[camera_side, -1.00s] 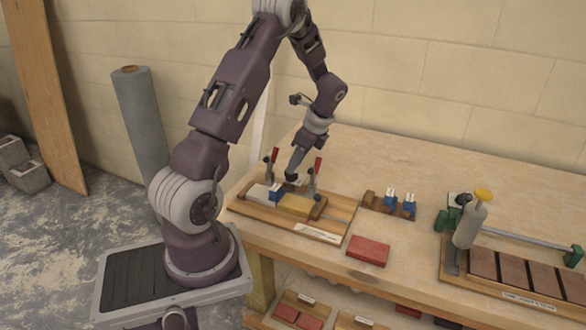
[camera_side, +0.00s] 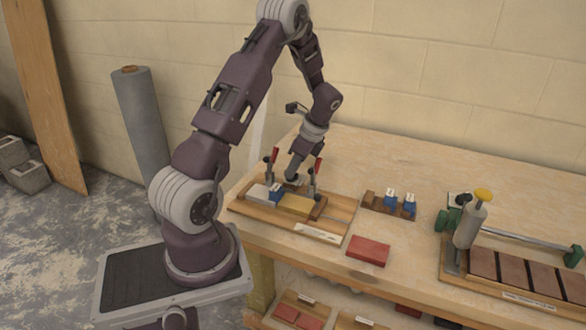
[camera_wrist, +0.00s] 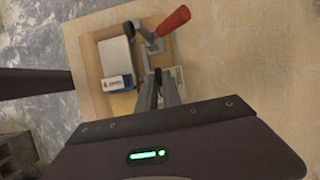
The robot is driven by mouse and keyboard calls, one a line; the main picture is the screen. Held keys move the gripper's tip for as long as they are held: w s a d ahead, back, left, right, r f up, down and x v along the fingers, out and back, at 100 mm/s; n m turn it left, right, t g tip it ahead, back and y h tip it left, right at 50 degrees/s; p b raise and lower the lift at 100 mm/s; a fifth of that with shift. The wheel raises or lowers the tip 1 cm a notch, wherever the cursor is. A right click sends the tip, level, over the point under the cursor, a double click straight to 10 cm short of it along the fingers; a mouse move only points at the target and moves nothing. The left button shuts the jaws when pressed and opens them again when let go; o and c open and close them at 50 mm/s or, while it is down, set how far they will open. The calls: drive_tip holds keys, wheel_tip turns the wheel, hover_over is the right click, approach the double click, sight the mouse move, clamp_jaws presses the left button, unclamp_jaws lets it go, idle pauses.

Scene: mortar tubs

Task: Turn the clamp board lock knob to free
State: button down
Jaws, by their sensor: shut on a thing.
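The clamp board (camera_side: 335,219) is a wooden board at the left end of the bench. It carries two toggle clamps with red handles, a grey block, a blue piece and a yellow block. My gripper (camera_side: 291,180) points down at the back of the board, between the two clamps. It is shut on what seems to be the lock knob, which the fingers hide almost fully. In the wrist view my gripper (camera_wrist: 160,82) is beside a clamp with a red handle (camera_wrist: 173,20). The knob's setting cannot be read.
A red block (camera_side: 368,250) lies on the bench right of the board. A wooden holder with two blue-and-white pieces (camera_side: 390,198) stands behind it. A grey tube with a yellow top (camera_side: 470,222) stands by a tray of brown tiles (camera_side: 512,270). The bench's back middle is clear.

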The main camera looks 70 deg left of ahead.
drive_tip(key=n+h, duration=0.1)
drive_tip(key=n, duration=0.3)
drive_tip(key=shift+w+a+g, duration=0.1)
drive_tip(key=shift+a+g, duration=0.05)
drive_tip(key=shift+g, duration=0.15)
drive_tip(key=n+h, duration=0.2)
drive_tip(key=n, duration=0.2)
drive_tip(key=shift+a+n, duration=0.1)
drive_tip(key=shift+n, duration=0.3)
drive_tip(key=n+h, duration=0.2)
drive_tip(key=n, duration=0.2)
drive_tip(key=shift+a, duration=0.1)
drive_tip(key=n+h, duration=0.1)
drive_tip(key=n, duration=0.3)
drive_tip(key=shift+a+n+t, duration=0.1)
drive_tip(key=shift+n+t, duration=0.2)
drive_tip(key=shift+t, duration=0.1)
drive_tip(key=shift+n, duration=0.3)
drive_tip(key=c, duration=1.5)
unclamp_jaws()
